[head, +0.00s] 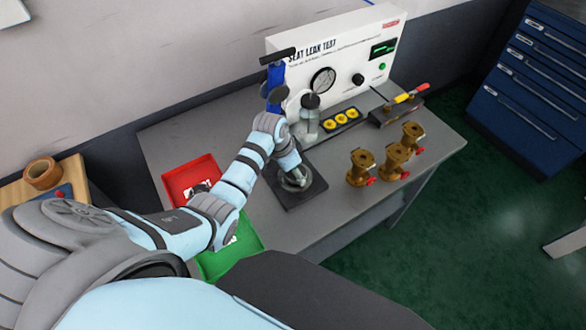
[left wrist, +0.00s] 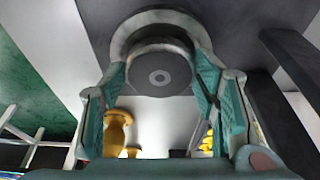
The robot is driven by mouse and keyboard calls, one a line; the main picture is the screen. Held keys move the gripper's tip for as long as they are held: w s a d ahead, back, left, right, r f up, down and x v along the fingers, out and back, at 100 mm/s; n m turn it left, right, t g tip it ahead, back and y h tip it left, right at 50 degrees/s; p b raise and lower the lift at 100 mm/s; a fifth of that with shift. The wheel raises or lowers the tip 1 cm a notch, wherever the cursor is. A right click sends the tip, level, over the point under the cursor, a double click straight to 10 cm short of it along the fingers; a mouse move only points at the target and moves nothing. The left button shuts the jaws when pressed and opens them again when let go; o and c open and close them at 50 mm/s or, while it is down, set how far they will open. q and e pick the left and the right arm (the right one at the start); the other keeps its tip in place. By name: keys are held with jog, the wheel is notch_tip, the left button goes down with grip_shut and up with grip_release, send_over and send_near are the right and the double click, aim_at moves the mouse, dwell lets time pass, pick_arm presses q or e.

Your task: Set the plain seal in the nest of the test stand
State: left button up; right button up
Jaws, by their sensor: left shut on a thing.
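My left gripper (head: 294,172) points down over the dark base plate (head: 312,193) of the test stand (head: 330,58). A round metal nest (head: 297,183) shows on that plate, just under the fingertips. In the left wrist view, the teal-padded fingers (left wrist: 160,82) are closed on a dark grey disc with a small pale centre, which looks like the plain seal (left wrist: 158,62). A grey ring (left wrist: 125,30) curves around the disc's far side. I cannot tell whether the disc touches the nest. My right gripper is not in view.
A blue clamp (head: 275,82) with black handles rises beside the wrist. Several brass valve bodies (head: 360,168) stand to the right, and yellow rings lie in a black holder (head: 327,127). A red tray (head: 176,178) and a green tray (head: 245,258) lie left.

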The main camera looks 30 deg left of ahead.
pick_arm(q)
jog(key=shift+w+f, duration=0.15)
jog(key=shift+f, duration=0.05)
jog(key=o, duration=1.5)
jog(key=shift+o, duration=0.2)
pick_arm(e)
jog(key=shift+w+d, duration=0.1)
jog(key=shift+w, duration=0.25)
pick_arm(q)
jog(key=shift+r, duration=0.3)
jog(key=p+v, duration=0.2)
jog(key=v, duration=1)
jog(key=shift+r, duration=0.25)
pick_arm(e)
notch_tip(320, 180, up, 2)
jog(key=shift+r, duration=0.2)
